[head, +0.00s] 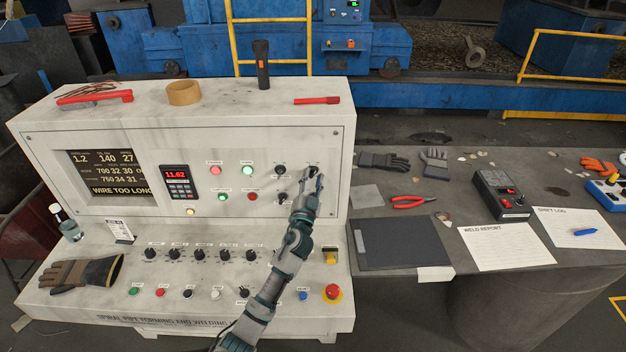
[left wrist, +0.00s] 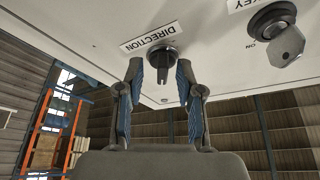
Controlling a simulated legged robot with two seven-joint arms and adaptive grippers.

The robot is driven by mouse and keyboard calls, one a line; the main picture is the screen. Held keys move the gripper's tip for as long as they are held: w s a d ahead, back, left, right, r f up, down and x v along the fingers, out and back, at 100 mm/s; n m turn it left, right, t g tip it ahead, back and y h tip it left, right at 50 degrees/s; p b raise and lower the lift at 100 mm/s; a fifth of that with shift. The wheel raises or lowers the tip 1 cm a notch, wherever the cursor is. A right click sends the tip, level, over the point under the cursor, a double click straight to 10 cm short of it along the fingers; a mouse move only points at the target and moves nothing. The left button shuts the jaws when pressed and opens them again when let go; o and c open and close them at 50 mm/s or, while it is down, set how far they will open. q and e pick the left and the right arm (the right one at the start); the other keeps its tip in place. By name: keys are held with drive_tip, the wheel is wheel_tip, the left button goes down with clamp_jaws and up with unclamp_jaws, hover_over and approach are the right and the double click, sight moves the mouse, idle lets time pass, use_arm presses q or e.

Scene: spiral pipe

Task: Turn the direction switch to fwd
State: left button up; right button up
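The direction switch (left wrist: 163,62) is a dark rotary knob on the pale panel, with an upside-down DIRECTION label (left wrist: 150,36) beside it in the left wrist view. My left gripper (left wrist: 160,72) is open, its two fingers on either side of the knob with a gap showing at each side. I cannot tell how deep the knob lies between the fingertips. In the head view my left gripper (head: 311,178) is at the right end of the console's upright panel and covers most of the switch. The knob's exact pointing and any fwd mark are not readable. My right gripper is not in view.
A key switch (left wrist: 275,28) with a key sits next to the direction switch. Other knobs (head: 280,170) and lit buttons (head: 247,170) are close to the left of my gripper. A red emergency button (head: 333,292) is on the lower console. A grey side table (head: 450,205) holds tools and papers.

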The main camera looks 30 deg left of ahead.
use_arm(q)
drive_tip(key=shift+s, duration=0.1)
drive_tip(key=v, duration=1.2)
drive_tip(key=shift+a+f, duration=0.1)
drive_tip(key=shift+f, duration=0.1)
